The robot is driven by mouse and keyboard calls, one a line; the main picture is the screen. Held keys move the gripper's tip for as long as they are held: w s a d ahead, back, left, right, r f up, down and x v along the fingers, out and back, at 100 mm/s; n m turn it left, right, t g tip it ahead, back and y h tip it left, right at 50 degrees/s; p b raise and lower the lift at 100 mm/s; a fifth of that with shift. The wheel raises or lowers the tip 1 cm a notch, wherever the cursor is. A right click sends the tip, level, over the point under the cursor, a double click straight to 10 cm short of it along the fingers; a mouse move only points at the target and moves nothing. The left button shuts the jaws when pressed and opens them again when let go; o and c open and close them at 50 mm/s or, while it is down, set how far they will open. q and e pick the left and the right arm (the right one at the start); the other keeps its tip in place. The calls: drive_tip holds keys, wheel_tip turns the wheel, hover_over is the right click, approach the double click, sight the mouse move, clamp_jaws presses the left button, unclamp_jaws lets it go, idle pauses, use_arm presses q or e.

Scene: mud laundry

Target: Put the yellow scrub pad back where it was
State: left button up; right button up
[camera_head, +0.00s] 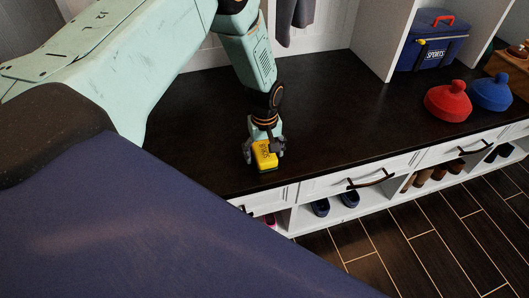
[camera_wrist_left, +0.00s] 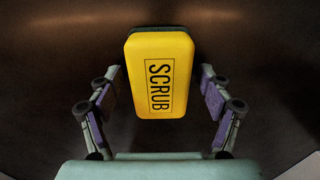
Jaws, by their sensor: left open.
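The yellow scrub pad (camera_head: 264,154) has a dark underside and lies on the dark bench top (camera_head: 330,125), near its front edge. In the left wrist view the scrub pad (camera_wrist_left: 160,72) shows its yellow face with the word SCRUB. My left gripper (camera_head: 264,148) is directly over the pad. In the left wrist view the fingers of my left gripper (camera_wrist_left: 160,105) stand apart on both sides of the pad, with a gap showing on each side. My right gripper is not in view.
Drawers with dark handles (camera_head: 371,179) and shoes (camera_head: 350,198) are below. The bench middle is clear.

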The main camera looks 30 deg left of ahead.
sight(265, 151)
use_arm(q)
wheel_tip(265, 151, up, 12)
drive_tip(key=p, duration=0.5)
drive_tip(key=shift+r, duration=0.25)
idle(1.1)
